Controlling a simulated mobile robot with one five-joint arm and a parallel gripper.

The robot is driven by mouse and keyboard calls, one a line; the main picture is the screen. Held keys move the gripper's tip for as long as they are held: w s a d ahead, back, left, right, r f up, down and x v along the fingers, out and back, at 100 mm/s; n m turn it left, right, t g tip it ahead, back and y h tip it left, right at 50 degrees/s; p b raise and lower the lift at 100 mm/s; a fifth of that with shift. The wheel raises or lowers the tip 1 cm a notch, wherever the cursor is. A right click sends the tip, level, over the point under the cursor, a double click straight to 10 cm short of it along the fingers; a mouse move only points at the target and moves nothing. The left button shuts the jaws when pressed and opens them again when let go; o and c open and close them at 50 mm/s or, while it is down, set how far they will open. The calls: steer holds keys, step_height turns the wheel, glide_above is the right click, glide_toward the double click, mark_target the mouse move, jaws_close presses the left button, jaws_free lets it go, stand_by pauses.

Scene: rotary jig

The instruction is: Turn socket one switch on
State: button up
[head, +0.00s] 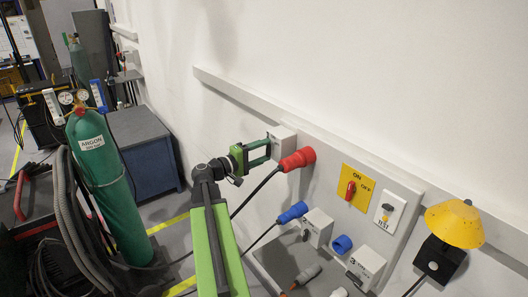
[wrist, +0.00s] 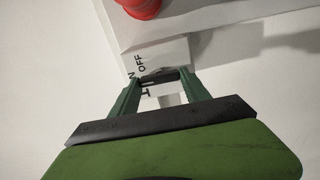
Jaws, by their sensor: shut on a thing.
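The white socket box (head: 284,136) with the red plug (head: 298,160) in it is mounted on the wall panel. My gripper (head: 268,148) reaches this box from the left. In the wrist view the box face (wrist: 152,56) carries printed ON and OFF letters, the ON partly hidden by a finger. A small dark switch (wrist: 160,75) sits between the fingertips of my gripper (wrist: 157,80), and the fingers are shut on it. The fingers hide part of the switch, and its exact setting is hard to tell. The red plug (wrist: 140,7) also shows at the top of the wrist view.
A yellow plate with a red rotary knob (head: 351,190), a TEST box (head: 388,212) and a yellow lamp (head: 455,223) are to the right. Blue connectors (head: 292,212) and more white boxes (head: 317,227) sit lower. A green argon cylinder (head: 97,185) with hoses stands left.

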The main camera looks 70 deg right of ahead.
steer(key=shift+s+f, duration=0.1)
steer(key=shift+f, duration=0.05)
stand_by(0.4)
steer(key=o, duration=1.4)
steer(key=shift+a, duration=0.15)
steer(key=v, duration=1.7)
steer(key=shift+a, duration=0.1)
